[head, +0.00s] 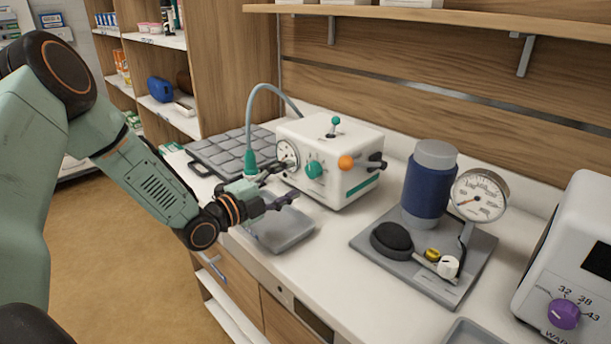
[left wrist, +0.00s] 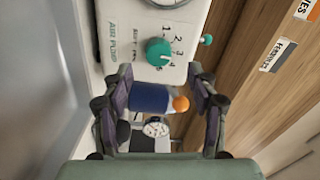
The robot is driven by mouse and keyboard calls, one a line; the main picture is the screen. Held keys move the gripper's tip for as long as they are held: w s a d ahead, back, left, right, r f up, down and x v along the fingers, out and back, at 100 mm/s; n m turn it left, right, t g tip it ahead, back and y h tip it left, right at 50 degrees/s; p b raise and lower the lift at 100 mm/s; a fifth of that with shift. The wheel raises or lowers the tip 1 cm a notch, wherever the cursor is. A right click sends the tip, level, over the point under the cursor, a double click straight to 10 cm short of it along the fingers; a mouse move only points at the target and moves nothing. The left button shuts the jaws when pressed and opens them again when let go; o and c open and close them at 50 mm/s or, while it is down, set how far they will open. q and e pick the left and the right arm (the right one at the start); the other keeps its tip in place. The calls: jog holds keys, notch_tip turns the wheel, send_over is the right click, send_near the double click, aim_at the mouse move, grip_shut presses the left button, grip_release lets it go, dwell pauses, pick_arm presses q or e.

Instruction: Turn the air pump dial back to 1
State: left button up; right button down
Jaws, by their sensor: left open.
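The air pump (head: 342,148) is a white box on the counter, also seen in the left wrist view (left wrist: 130,15) with "AIR PUMP" lettering. Its green dial (head: 314,170) is on the front face, between a round gauge (head: 288,155) and an orange knob (head: 346,162). In the left wrist view the dial (left wrist: 158,52) has printed numbers beside it; I cannot tell which one it points to. My left gripper (head: 283,186) is open and empty in front of the dial, apart from it. In the left wrist view its fingers (left wrist: 160,78) spread either side below the dial.
A green fitting with a hose (head: 249,163) stands close beside the left gripper. A grey tray (head: 283,234) lies below it. A blue cylinder with a dial gauge (head: 428,187) and a white warmer (head: 578,262) stand to the right. A shelf (head: 440,22) overhangs the counter.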

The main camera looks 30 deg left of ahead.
aim_at(310, 171)
pick_arm(q)
jog(key=x, duration=0.5)
jog(key=shift+s+d+f+b, duration=0.1)
jog(key=shift+d+f+b, duration=0.1)
jog(key=shift+b, duration=0.15)
jog(key=shift+w+r, duration=0.2)
jog(key=shift+w, duration=0.05)
jog(key=shift+w+d, duration=0.1)
jog(key=shift+w+f, duration=0.1)
jog(key=shift+c, duration=1.2)
jog(key=c, duration=0.9)
